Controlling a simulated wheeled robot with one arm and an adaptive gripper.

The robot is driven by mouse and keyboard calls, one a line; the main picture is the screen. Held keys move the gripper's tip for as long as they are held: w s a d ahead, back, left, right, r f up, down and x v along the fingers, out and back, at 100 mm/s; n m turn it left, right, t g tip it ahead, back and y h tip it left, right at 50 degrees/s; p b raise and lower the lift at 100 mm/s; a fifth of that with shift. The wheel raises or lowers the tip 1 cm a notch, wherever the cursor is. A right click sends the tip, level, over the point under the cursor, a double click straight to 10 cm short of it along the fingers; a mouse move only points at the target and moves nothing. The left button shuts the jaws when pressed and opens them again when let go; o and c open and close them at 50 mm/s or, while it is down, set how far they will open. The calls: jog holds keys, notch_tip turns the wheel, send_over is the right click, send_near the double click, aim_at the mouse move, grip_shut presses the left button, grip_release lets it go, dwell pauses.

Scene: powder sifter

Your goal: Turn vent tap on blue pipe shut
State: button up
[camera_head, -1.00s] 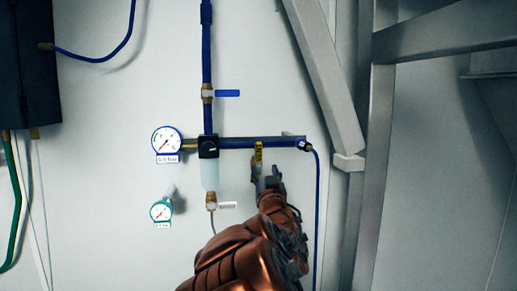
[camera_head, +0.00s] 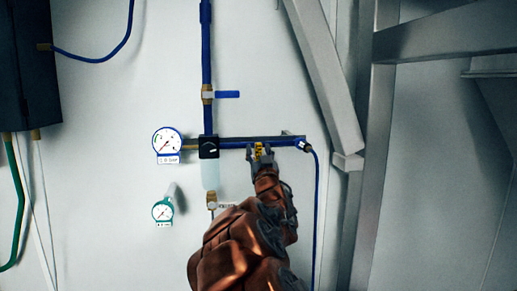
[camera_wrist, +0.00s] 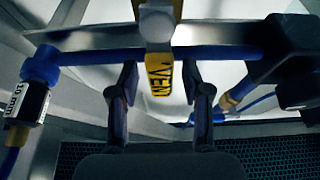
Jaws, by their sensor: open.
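The vent tap's yellow handle (camera_head: 258,149) hangs down from the horizontal blue pipe (camera_head: 235,144) in the head view. In the wrist view the yellow handle (camera_wrist: 159,75) bears black lettering and hangs below the blue pipe (camera_wrist: 100,57), across the pipe's line. My gripper (camera_head: 262,156) is open at the handle, just under the pipe. In the wrist view its two fingers (camera_wrist: 162,82) stand on either side of the handle, with a visible gap at each side. The tap's body is partly hidden by my gripper in the head view.
A black regulator (camera_head: 208,147) with a clear bowl and a white gauge (camera_head: 167,141) sit left of the tap. A blue-handled valve (camera_head: 228,94) is on the vertical pipe above. A grey diagonal beam (camera_head: 325,75) stands to the right.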

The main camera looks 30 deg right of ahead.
jog(key=shift+w, duration=0.15)
jog(key=shift+r, duration=0.1)
grip_shut()
dwell(0.3)
